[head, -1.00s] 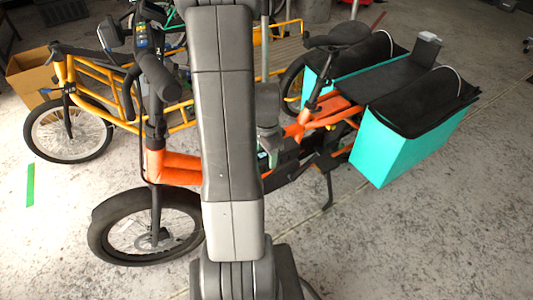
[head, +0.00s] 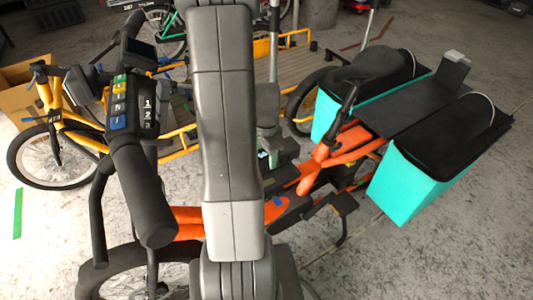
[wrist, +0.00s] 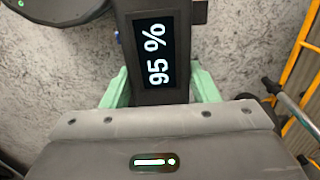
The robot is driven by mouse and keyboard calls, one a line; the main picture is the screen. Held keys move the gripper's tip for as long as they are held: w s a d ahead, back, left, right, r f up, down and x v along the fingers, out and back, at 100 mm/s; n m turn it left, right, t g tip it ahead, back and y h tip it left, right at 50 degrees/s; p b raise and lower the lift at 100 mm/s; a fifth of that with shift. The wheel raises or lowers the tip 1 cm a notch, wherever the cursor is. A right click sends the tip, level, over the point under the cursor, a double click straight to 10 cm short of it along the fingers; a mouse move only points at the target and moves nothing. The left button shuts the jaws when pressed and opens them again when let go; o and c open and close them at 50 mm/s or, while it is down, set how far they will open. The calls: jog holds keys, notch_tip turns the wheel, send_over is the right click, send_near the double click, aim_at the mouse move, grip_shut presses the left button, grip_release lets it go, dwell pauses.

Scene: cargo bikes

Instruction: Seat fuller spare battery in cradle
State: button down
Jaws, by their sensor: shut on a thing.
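My gripper (wrist: 160,88) is shut on a dark battery (wrist: 133,50), with one pale green finger on each side of it in the wrist view. The battery's display reads 95 %, turned sideways. In the head view my arm hides most of the gripper; a grey and pale green part of it (head: 268,136) shows right of the arm, above the orange cargo bike's frame (head: 325,172). I cannot make out the cradle for certain; dark parts of the frame (head: 290,205) lie beside the arm. No second spare battery is discernible.
The orange bike's handlebar (head: 140,190), with a numbered control pad (head: 147,108), stands close on the left. Teal panniers (head: 412,183) are at right. A yellow cargo bike (head: 90,138) stands behind, with a cardboard box (head: 25,75). Concrete floor is open at right.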

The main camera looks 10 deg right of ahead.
jog(key=shift+f+b, duration=2.25)
jog(key=shift+f, duration=0.6)
jog(key=shift+f+b, duration=1.45)
jog(key=shift+f, duration=0.35)
jog(key=c, duration=0.6)
grip_release()
jog(key=shift+o, duration=0.8)
jog(key=shift+s+f, duration=0.1)
notch_tip(320, 180, up, 14)
jog(key=p, duration=0.3)
jog(key=shift+p, duration=0.3)
jog(key=shift+f, duration=0.1)
notch_tip(320, 180, down, 14)
jog(key=b, duration=0.3)
jog(key=shift+r, duration=0.55)
